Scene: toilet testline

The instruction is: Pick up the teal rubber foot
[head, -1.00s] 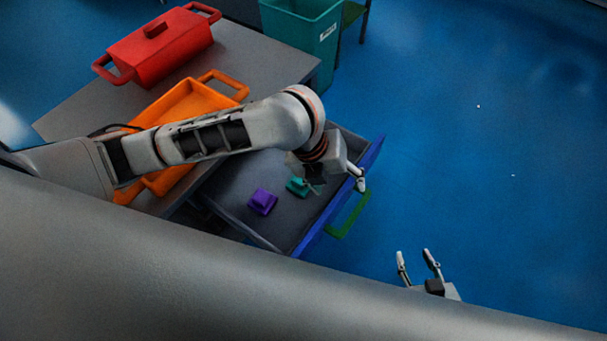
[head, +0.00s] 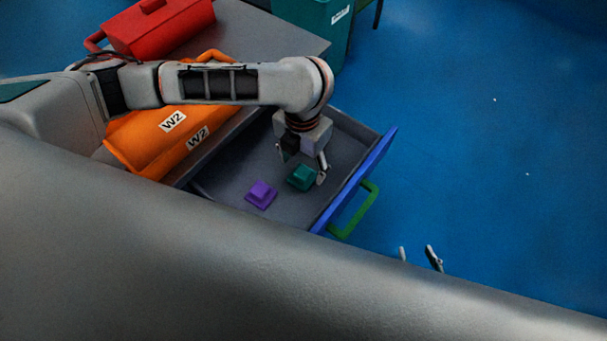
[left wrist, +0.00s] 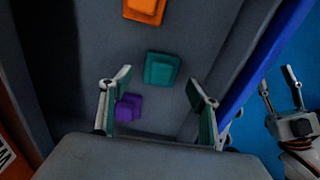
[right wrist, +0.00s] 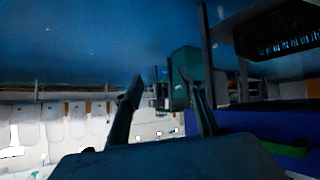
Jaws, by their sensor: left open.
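The teal rubber foot (head: 302,178) lies on the floor of the open drawer. It also shows in the left wrist view (left wrist: 161,69), just beyond the fingertips and roughly centred between them. My left gripper (head: 302,168) points down over the drawer at the foot, open and empty; in the left wrist view its two fingers (left wrist: 158,84) stand wide apart. In the head view I cannot tell how far its tips are above the foot. My right gripper (head: 419,256) is open, away to the right of the drawer; its spread fingers show in the right wrist view (right wrist: 163,88).
A purple foot (head: 261,194) lies in the drawer near the teal one. An orange piece (left wrist: 144,10) lies further along in the left wrist view. The drawer has a blue front (head: 352,186) and green handle (head: 357,212). Orange and red (head: 160,28) containers stand on the table.

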